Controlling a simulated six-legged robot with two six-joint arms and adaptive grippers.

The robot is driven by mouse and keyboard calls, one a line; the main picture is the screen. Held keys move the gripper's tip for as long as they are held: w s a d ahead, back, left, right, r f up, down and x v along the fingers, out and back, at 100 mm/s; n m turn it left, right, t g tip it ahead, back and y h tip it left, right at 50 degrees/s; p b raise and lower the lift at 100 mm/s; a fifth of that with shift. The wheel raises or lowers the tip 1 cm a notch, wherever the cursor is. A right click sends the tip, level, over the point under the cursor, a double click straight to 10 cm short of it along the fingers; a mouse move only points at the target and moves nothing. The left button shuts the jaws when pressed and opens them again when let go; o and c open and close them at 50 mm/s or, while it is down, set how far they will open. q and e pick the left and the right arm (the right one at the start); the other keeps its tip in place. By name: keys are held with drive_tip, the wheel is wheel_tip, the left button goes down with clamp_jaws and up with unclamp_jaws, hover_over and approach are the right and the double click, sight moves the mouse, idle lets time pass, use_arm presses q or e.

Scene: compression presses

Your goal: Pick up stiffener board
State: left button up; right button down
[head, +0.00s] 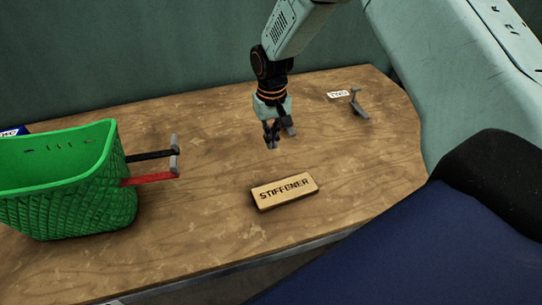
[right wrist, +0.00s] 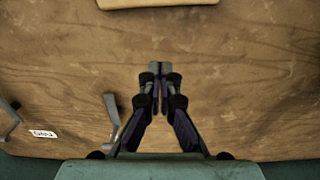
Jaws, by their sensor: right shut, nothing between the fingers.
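The stiffener board (head: 285,191) is a small tan block with "STIFFENER" in dark letters on its top. It lies flat on the wooden table, near the table's front edge in the head view. My right gripper (head: 272,143) hangs above the table, behind the board and apart from it. In the right wrist view my right gripper (right wrist: 160,68) is shut with its fingertips together and empty. Part of the board (right wrist: 155,3) shows at the top edge of that view. My left gripper is not in view.
A green basket (head: 60,190) stands at the left, with a black and a red handle (head: 150,179) sticking out to its right. A grey lever-like piece (head: 357,104) and a white label (head: 338,94) are at the back right. The table around the board is clear.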

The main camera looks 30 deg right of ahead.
hover_over(272, 170)
drive_tip(key=f, duration=0.5)
drive_tip(key=shift+s+d, duration=0.25)
drive_tip(key=shift+d, duration=0.05)
drive_tip(key=f, duration=0.4)
drive_tip(key=shift+w+a+f, duration=0.15)
drive_tip(key=shift+w+a, duration=0.1)
drive_tip(key=shift+a, duration=0.05)
drive_tip(key=s, duration=0.2)
drive_tip(key=s+p, duration=0.1)
drive_tip(key=shift+a+r, duration=0.15)
drive_tip(key=shift+r, duration=0.1)
drive_tip(key=shift+s+a, duration=0.1)
drive_tip(key=shift+s, duration=0.4)
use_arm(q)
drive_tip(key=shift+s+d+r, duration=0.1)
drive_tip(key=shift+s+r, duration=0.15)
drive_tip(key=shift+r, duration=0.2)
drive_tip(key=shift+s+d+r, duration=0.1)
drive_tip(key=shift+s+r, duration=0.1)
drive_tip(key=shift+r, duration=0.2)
use_arm(e)
drive_tip(key=shift+a+f, duration=0.1)
drive_tip(key=shift+a, duration=0.05)
